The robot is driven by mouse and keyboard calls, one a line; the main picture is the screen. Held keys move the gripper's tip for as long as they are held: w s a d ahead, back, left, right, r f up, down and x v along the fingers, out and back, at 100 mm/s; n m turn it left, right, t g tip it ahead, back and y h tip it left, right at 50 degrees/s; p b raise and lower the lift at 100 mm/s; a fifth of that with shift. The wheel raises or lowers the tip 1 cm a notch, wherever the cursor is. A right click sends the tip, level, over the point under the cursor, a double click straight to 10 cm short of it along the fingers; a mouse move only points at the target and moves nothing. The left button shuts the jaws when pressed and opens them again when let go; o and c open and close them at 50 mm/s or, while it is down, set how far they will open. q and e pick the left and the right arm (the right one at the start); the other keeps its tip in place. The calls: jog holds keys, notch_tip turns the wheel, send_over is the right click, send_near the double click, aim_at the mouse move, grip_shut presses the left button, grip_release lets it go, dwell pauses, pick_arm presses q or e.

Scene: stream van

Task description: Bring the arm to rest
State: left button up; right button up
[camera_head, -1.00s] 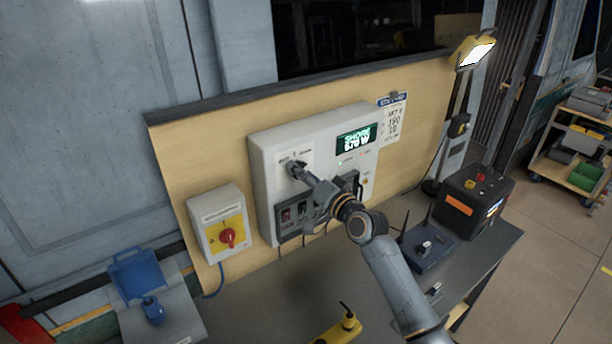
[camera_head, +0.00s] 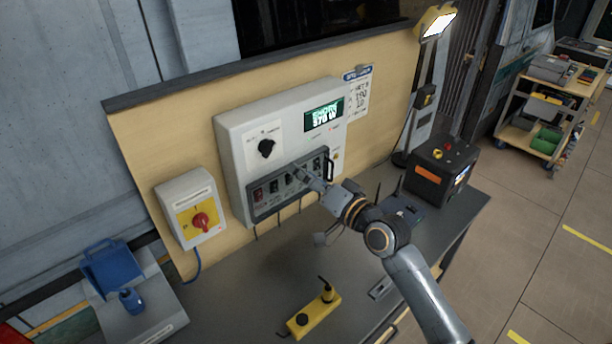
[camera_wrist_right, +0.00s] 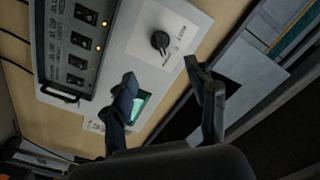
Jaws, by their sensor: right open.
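My right gripper (camera_head: 300,176) is in front of the lower half of the white power panel (camera_head: 232,130), empty and apart from the black rotary knob (camera_head: 266,148). In the right wrist view its two fingers (camera_wrist_right: 166,88) are spread with nothing between them. The knob (camera_wrist_right: 160,41) shows there beyond the fingers, clear of them. The panel's green display (camera_head: 324,115) is lit and partly hidden by a finger in the wrist view. A dark row of switches (camera_head: 268,190) lies below the knob, partly behind my right gripper. My left gripper is not in view.
A black power unit (camera_head: 440,170) and a lamp (camera_head: 436,22) stand at the right. The bench middle is mostly clear.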

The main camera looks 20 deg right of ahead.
jog(key=s+a+f+n+g+h, duration=0.3)
jog(key=s+f+n+g, duration=0.3)
jog(key=s+f, duration=1)
jog(key=s+d+f+g+h, duration=0.2)
jog(key=s+f+g, duration=0.1)
jog(key=s, duration=0.6)
jog(key=s+d+f+g+h, duration=0.1)
jog(key=s+d+f+g, duration=0.2)
jog(key=s, duration=0.5)
notch_tip(320, 180, down, 34)
jog(key=s+n+g+b, duration=0.1)
jog(key=s+g+b, duration=0.15)
jog(key=b, duration=0.45)
jog(key=s+d+f+b, duration=0.1)
jog(key=s+f+b, duration=0.2)
jog(key=s+f, duration=0.5)
jog(key=s+d+f+g+b, duration=0.1)
jog(key=s+f+b, duration=0.1)
jog(key=s+f, duration=0.6)
notch_tip(320, 180, down, 5)
jog(key=shift+s+r+h+b, duration=0.1)
jog(key=shift+s+h+b, duration=0.2)
jog(key=shift+h+b, duration=0.1)
